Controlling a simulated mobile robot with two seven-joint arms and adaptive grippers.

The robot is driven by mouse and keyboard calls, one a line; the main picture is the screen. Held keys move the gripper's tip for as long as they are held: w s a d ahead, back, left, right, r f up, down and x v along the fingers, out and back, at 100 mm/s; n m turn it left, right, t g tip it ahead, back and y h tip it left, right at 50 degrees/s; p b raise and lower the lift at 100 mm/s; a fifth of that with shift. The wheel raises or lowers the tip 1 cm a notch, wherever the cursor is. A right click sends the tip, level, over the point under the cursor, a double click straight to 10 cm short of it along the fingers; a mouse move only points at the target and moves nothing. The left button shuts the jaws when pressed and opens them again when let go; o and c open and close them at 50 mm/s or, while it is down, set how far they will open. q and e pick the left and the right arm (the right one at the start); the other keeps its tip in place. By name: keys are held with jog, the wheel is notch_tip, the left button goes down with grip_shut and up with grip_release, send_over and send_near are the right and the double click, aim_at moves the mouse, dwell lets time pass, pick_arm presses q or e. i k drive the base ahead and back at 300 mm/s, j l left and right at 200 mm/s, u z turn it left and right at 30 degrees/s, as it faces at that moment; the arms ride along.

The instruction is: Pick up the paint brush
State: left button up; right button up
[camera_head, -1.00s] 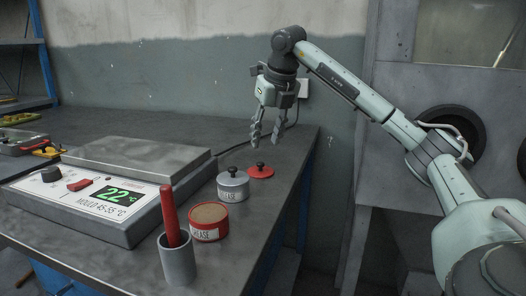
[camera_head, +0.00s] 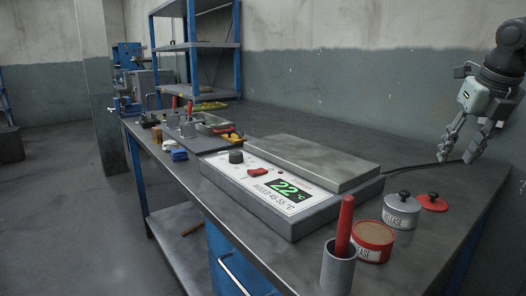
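The paint brush (camera_head: 345,226) shows as a red handle standing upright, slightly tilted, in a grey cup (camera_head: 338,270) near the front right of the bench; its lower end is hidden inside the cup. My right gripper (camera_head: 457,156) hangs at the right above the bench, fingers pointing down and apart, with nothing between them. It is beyond the cup and apart from it, to the upper right. My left gripper is not in view.
An open red grease tin (camera_head: 373,242) stands beside the cup. A lidded grey release tin (camera_head: 401,211) and a red lid (camera_head: 432,203) lie behind it. A heating plate (camera_head: 315,163) reading 22 °C fills the bench's middle. Tools and a blue shelf (camera_head: 237,50) stand farther left.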

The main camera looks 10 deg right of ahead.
aim_at(343, 235)
jog(key=k, duration=1.5)
